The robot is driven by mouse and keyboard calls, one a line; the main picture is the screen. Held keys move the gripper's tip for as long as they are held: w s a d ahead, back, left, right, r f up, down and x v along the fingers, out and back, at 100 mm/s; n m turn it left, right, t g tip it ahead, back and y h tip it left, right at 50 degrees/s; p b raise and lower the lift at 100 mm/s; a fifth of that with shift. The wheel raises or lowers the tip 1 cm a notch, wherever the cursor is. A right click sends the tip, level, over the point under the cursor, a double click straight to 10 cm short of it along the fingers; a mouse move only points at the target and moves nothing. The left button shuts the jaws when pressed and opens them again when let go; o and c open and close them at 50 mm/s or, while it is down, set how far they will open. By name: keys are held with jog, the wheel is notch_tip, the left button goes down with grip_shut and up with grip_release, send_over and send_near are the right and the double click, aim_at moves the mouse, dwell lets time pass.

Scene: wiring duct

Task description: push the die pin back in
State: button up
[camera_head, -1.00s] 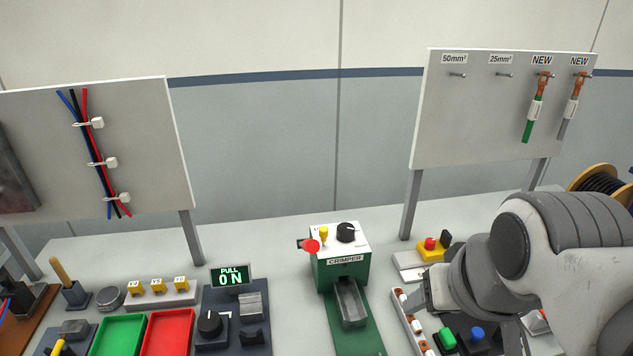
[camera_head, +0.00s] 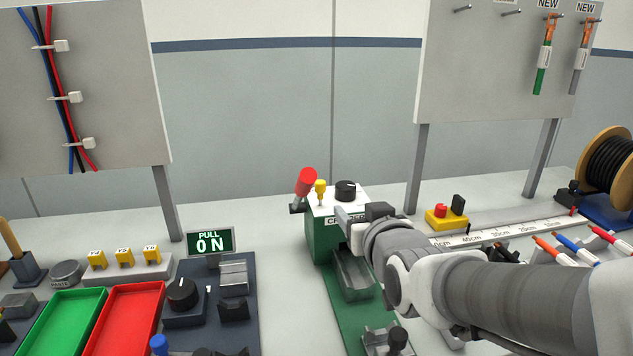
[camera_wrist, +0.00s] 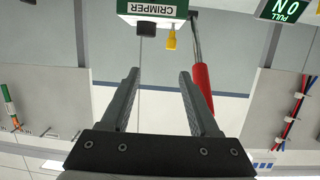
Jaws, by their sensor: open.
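The green crimper (camera_head: 322,238) with a white top stands on the bench. The yellow die pin (camera_head: 320,190) stands up from its top, between the red-gripped lever (camera_head: 305,182) and the black knob (camera_head: 346,190). The lever points up and tilts. In the wrist view, which is upside down, the die pin (camera_wrist: 171,38) shows beside the CRIMPER label, beyond my fingertips. My gripper (camera_wrist: 158,74) is open with nothing between its fingers. The red lever grip (camera_wrist: 201,90) passes partly behind one finger. In the head view my arm covers the crimper's front right.
A counter display (camera_head: 210,241) reads "PULL 0 N". Green (camera_head: 62,322) and red trays lie at the left. A yellow box with a red button (camera_head: 446,217) and a ruler stand right of the crimper. Panels on posts flank the crimper; the wall behind is clear.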

aim_at(322, 187)
notch_tip(322, 187, down, 5)
jog(key=w+a+t+b, duration=0.2)
jog(key=b, duration=0.2)
jog(key=shift+t+y, duration=0.4)
jog(key=shift+y, duration=0.1)
jog(key=w+a+b, duration=0.1)
jog(key=w, duration=0.4)
jog(key=w+a, duration=0.1)
jog(key=w, duration=0.5)
jog(key=w+a+b, duration=0.1)
jog(key=w+a, duration=0.1)
jog(key=w, duration=0.4)
jog(key=shift+w+r+b, duration=0.15)
jog(key=shift+w+b, duration=0.05)
jog(key=shift+b, duration=0.1)
jog(key=shift+c, duration=0.4)
grip_shut()
